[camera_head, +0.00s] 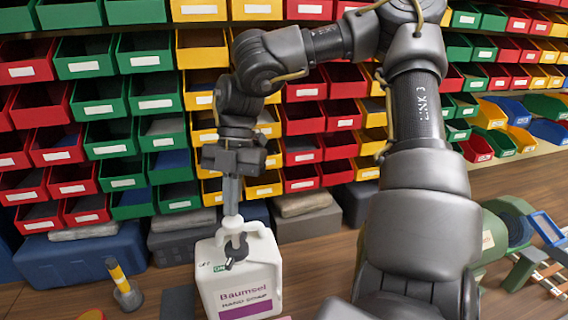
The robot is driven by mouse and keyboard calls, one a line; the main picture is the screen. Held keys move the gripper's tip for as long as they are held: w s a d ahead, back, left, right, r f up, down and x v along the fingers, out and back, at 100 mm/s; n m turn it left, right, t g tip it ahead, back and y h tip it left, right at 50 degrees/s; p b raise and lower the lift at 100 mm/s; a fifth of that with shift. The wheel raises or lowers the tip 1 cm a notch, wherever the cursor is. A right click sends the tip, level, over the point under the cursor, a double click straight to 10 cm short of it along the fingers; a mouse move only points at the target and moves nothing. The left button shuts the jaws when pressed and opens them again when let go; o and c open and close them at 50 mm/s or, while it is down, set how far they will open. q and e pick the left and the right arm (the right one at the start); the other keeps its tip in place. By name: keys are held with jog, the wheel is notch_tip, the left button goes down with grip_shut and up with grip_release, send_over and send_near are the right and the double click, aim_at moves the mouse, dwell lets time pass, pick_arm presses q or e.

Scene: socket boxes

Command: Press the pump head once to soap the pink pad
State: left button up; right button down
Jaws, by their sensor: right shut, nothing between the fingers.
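A white soap canister (240,276) with a purple label stands upright on the wooden table at the lower centre. The pink pad cannot be made out clearly; only a small pinkish edge shows at the bottom, right of the canister. My left gripper is out of view.
A rack of red, green and yellow bins (105,110) fills the back. A yellow-and-grey post (121,281) stands left of the canister. Grey and blue boxes (77,250) line the rack's foot. Green and blue items (515,225) lie at the right.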

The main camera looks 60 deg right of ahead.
aim_at(234, 219)
jog(key=shift+f, duration=0.2)
jog(key=shift+f+b, duration=1.6)
jog(key=shift+r+p, duration=1.25)
jog(key=shift+r, duration=0.55)
notch_tip(234, 219, up, 6)
jog(key=p, duration=0.4)
